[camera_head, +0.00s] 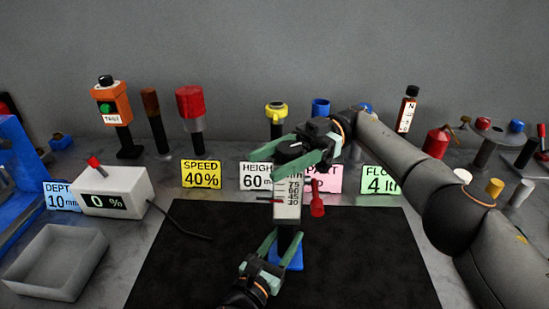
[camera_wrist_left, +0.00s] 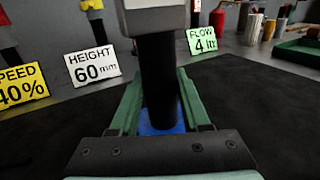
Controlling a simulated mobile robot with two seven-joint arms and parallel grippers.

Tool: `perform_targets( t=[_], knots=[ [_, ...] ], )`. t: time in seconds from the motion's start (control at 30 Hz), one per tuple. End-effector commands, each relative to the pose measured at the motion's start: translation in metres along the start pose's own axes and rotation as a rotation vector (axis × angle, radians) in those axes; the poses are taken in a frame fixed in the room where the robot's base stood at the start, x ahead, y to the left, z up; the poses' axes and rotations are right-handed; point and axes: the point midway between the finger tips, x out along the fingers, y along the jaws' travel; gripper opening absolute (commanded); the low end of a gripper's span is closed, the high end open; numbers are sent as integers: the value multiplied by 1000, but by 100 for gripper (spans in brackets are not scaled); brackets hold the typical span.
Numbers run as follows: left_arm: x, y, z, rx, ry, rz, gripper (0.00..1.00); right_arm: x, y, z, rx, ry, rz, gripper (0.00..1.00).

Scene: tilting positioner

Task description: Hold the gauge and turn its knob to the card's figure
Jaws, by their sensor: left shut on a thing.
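The gauge (camera_head: 287,211) is a pale upright body with a scale reading 75, 60, 45, 30, on a black post with a blue base (camera_head: 291,262). A small red mark sits at the scale's left, and a red lever-like part (camera_head: 317,198) at its right. My left gripper (camera_head: 271,246) is shut on the black post (camera_wrist_left: 158,85), seen between its fingers in the left wrist view. My right gripper (camera_head: 288,158) has its fingers either side of the dark knob (camera_head: 289,147) on top; whether they grip it is unclear. The HEIGHT 60 mm card (camera_wrist_left: 92,66) stands behind, partly hidden in the head view.
Other cards read SPEED 40% (camera_head: 202,174), FLOW 4 ltr (camera_head: 381,179) and DEPTH 10 mm (camera_head: 62,196); a pink one (camera_head: 328,179) is partly covered. The black mat (camera_head: 180,265) is mostly clear.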

Motion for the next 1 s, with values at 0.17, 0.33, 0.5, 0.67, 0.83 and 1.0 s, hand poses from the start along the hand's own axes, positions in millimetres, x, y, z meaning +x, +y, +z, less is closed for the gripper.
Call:
perform_targets(
  t=[0.17, 0.33, 0.5, 0.67, 0.83, 1.0],
  knots=[
    [0, -1, -1, -6, 2, -1, 0, 0, 0, 0, -2, 0, 0, 83],
    [0, -1, -1, -7, 2, -1, 0, 0, 0, -1, -3, 1, 1, 87],
    [0, -1, -1, -7, 3, -1, 0, 0, 0, -4, -5, 0, 1, 87],
    [0, -1, -1, -7, 3, -1, 0, 0, 0, -25, -8, 0, 1, 87],
    [0, -1, -1, -7, 3, -1, 0, 0, 0, -60, -8, -1, 1, 87],
    [0, -1, -1, -7, 3, -1, 0, 0, 0, -87, -6, 0, 1, 87]
  ],
)
